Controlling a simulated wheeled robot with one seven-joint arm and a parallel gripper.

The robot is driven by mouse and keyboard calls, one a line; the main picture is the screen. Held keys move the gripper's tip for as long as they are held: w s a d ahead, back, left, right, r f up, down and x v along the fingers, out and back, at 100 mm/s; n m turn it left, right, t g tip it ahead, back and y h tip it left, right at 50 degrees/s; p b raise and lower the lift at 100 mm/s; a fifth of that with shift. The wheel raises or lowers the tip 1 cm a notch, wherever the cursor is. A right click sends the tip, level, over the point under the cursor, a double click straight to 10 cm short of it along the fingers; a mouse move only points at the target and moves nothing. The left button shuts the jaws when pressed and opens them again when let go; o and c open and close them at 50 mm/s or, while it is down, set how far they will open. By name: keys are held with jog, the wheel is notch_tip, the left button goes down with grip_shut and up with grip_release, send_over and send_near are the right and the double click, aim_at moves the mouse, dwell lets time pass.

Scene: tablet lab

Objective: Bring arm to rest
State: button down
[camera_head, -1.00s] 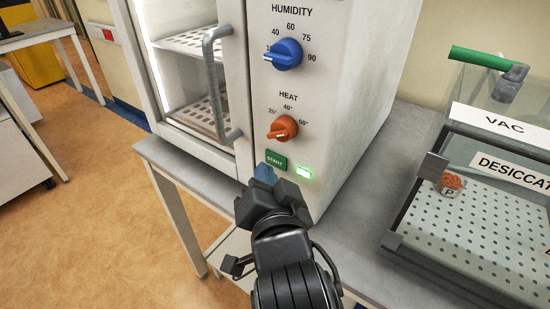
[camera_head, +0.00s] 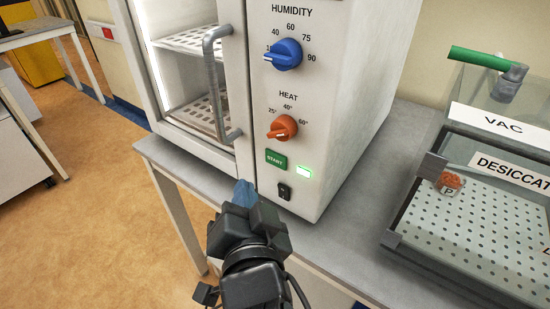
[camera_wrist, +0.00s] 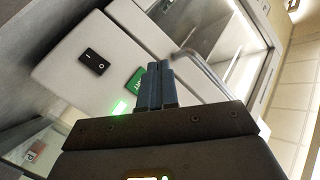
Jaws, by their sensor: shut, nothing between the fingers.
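My gripper (camera_head: 244,193) is in front of the lower front of a white climate cabinet (camera_head: 330,150), with its blue fingertips together and nothing between them. It is below and left of the green START button (camera_head: 276,159) and apart from the panel. In the wrist view the shut fingers (camera_wrist: 157,80) show in front of the cabinet panel, beside the green button (camera_wrist: 134,82) and the lit green indicator (camera_wrist: 119,107). The indicator (camera_head: 304,172) also glows in the head view. A black rocker switch (camera_head: 284,191) sits below the button.
The cabinet's blue humidity knob (camera_head: 287,54), orange heat knob (camera_head: 283,128) and grey door handle (camera_head: 212,85) stick out. The cabinet stands on a grey bench (camera_head: 365,225). A glass desiccator box (camera_head: 470,225) with a green-handled valve stands at right. Open floor (camera_head: 120,215) lies at left.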

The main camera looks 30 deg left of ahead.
dwell(0.8)
jog(key=s+d+f+t+h, duration=0.1)
jog(key=s+d+f, duration=0.25)
jog(key=d, duration=0.45)
jog(key=s+d+f+h, duration=0.2)
jog(key=d+f, duration=0.2)
jog(key=d, duration=0.4)
jog(key=s+d+f+t+h, duration=0.1)
jog(key=s+d+f, duration=0.15)
jog(key=d, duration=0.55)
jog(key=s+d+r+h, duration=0.2)
jog(key=s+d+h, duration=0.1)
jog(key=s+d, duration=0.6)
jog(key=s+d+r+h, duration=0.2)
jog(key=s+d+h, duration=0.1)
jog(key=s+d, duration=0.6)
jog(key=shift+d+r+m+h, duration=0.15)
jog(key=shift+d+m+h, duration=0.05)
jog(key=shift+m+h, duration=0.2)
